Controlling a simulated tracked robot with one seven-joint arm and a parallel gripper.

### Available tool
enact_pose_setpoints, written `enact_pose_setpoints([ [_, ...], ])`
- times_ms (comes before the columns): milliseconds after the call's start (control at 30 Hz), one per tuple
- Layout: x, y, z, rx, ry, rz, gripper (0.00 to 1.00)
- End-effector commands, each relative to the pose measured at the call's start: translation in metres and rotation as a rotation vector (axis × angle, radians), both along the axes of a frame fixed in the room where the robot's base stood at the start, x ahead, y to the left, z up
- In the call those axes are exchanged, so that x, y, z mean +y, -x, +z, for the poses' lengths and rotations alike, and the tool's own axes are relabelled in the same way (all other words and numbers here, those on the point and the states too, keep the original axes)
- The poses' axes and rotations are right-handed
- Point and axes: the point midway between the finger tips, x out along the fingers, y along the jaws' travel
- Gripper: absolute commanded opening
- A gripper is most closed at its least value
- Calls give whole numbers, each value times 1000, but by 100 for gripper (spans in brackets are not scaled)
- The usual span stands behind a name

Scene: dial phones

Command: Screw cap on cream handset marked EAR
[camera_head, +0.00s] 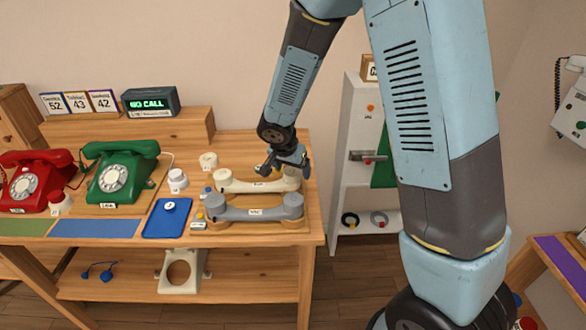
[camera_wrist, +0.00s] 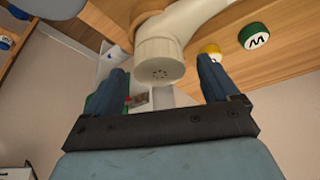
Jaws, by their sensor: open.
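The cream handset (camera_head: 250,187) lies on a wooden stand on the table, behind a grey handset (camera_head: 255,213). A small label on it is too small to read. My gripper (camera_head: 284,170) is open at the handset's right end. In the wrist view, a round cream end piece of the handset (camera_wrist: 160,62), with small holes in its face, shows between and just beyond the fingers of my gripper (camera_wrist: 162,68). The fingers stand apart from it on both sides. A cream ring-like piece (camera_head: 208,160) and a white round piece (camera_head: 178,178) stand to the left.
A blue tray (camera_head: 160,225) holds a small white round piece (camera_head: 170,206). Green (camera_head: 121,172) and red (camera_head: 32,180) dial phones stand further left. In the wrist view, a green-rimmed lettered disc (camera_wrist: 253,36) and a yellow piece (camera_wrist: 210,50) lie near the right finger.

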Motion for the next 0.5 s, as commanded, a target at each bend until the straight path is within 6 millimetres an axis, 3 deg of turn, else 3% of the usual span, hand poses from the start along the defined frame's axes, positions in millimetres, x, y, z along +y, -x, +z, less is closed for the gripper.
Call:
enact_pose_setpoints([
  [267,1,1,2,0,-1,0,88],
  [500,5,9,27,-3,-2,0,88],
])
